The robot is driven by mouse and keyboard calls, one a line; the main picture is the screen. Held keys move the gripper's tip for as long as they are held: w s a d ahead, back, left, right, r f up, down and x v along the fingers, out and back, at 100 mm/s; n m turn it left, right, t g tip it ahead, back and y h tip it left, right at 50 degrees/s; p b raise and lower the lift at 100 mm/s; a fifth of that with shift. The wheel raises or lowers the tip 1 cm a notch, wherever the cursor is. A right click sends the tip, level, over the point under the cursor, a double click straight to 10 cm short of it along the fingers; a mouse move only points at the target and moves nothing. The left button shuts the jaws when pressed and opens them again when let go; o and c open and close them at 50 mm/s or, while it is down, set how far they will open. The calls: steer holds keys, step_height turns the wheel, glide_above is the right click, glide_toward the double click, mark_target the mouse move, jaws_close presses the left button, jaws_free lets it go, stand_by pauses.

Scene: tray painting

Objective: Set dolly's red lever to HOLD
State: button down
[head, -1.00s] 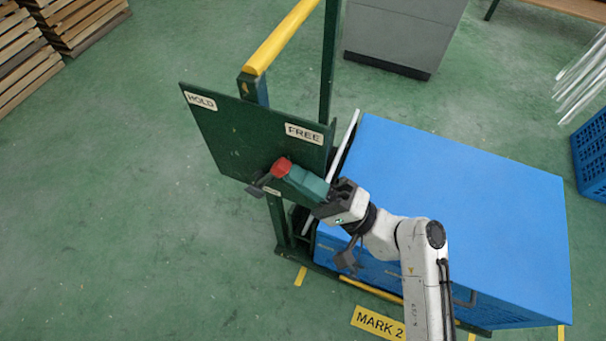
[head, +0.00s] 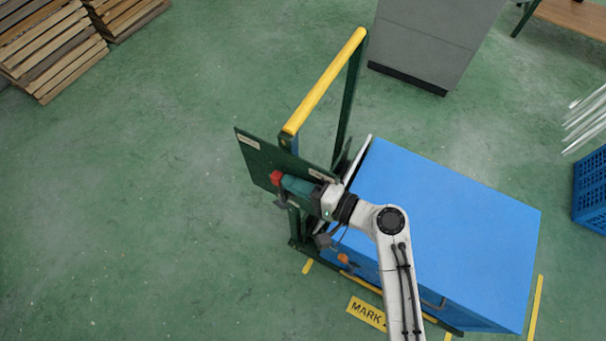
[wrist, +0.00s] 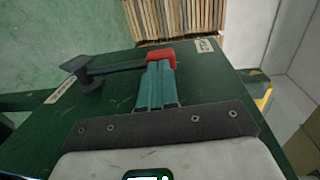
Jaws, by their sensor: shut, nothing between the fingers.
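The dolly (head: 345,115) has a green upright frame with a green panel (head: 258,165). A HOLD label (head: 249,142) is at the panel's far-left corner, and the FREE label (head: 320,175) is near my wrist, partly covered. The lever's red end (head: 276,178) stands over the panel, about midway between both labels. In the wrist view the red end (wrist: 162,57) joins a dark bar running left to a dark block. My gripper (head: 285,182) has teal fingers, shut and empty; in the wrist view its tips (wrist: 158,70) meet the red end, apparently touching.
A large blue box (head: 450,225) sits on the dolly to the right, under my arm. A yellow handle bar (head: 325,80) tops the frame. A grey cabinet (head: 435,40) stands behind and wooden pallets (head: 50,45) are far left. Green floor at left is clear.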

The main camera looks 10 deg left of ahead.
mark_target(279, 176)
steer(key=shift+w+a+r+g+h+p, duration=0.1)
steer(key=shift+w+a+g+h+p, duration=0.2)
steer(key=shift+a+p, duration=0.4)
steer(key=shift+w+a+r+t+h+p, duration=0.15)
steer(key=shift+a+h+p, duration=0.25)
steer(key=shift+p, duration=0.35)
steer(key=shift+w+a+g+h+p, duration=0.2)
steer(key=shift+a+g+h+p, duration=0.1)
steer(key=shift+a+p, duration=0.4)
